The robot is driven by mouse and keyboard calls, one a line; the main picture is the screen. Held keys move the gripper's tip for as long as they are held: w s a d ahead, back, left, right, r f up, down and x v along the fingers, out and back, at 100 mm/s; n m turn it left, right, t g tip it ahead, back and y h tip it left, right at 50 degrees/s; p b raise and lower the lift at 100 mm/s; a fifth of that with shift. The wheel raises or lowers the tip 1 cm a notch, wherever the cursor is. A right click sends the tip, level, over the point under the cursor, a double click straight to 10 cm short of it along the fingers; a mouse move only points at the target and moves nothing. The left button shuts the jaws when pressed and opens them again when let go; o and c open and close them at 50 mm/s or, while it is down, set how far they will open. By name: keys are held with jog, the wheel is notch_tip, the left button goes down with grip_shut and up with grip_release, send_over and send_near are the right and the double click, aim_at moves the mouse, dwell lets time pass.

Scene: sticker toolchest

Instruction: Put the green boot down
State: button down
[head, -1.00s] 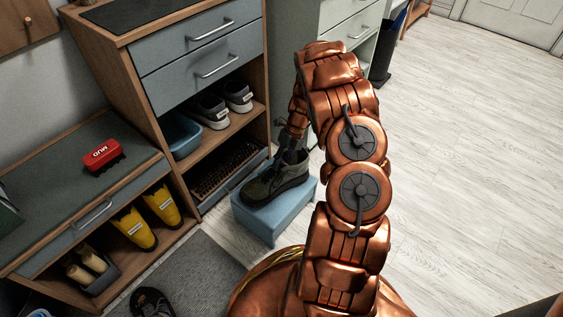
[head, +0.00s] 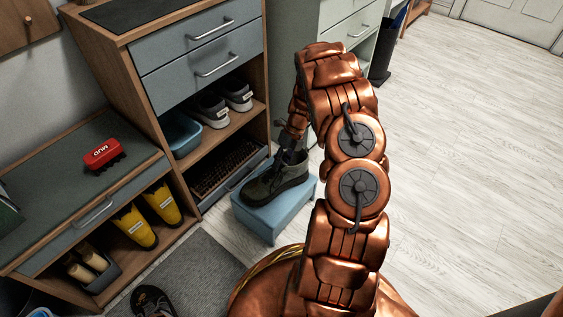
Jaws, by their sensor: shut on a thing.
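The green boot (head: 270,183) is dark olive with a black sole and sits upright on, or just at, the top of a blue step stool (head: 272,217); I cannot tell whether its sole bears fully on the stool. Its toe points to the lower left. My gripper (head: 289,141) is above the boot, at its collar, and is shut on it.
A wooden cabinet (head: 203,47) with drawers holds grey shoes (head: 220,103) and a blue basin (head: 180,132). A low bench (head: 60,185) carries a red MUD brush (head: 104,153), with yellow boots (head: 148,215) below. A dark shoe (head: 150,302) lies on the grey mat (head: 196,277). Floor at right is clear.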

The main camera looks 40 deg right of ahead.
jog(key=c, duration=0.8)
grip_release()
jog(key=shift+o, duration=0.2)
jog(key=v, duration=1.2)
